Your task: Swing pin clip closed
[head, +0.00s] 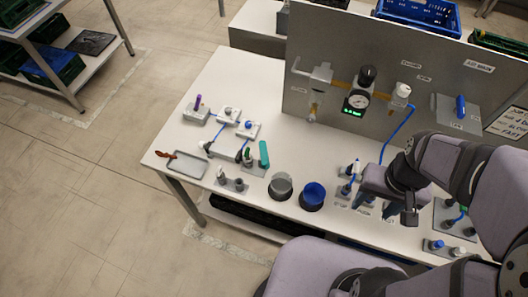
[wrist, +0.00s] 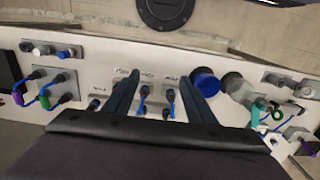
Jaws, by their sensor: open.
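My gripper (head: 374,204) is over the right front part of the table, pointing down. In the wrist view its two dark blue fingers stand well apart (wrist: 164,82), with nothing held between them. Small dark fittings with blue hoses on light plates (wrist: 157,104) show between the fingers, near small printed labels. In the head view one such fitting (head: 348,180) shows just left of my gripper; others are hidden behind it. The labels are too small to read surely, so I cannot tell which part is the pin clip or how it stands.
A blue cup (head: 312,194) and a grey cup (head: 281,186) stand left of my gripper. Several small fixtures and a grey tray (head: 188,165) lie farther left. A grey panel with a gauge (head: 357,100) rises behind. A plate with blue fittings (head: 447,247) is at right.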

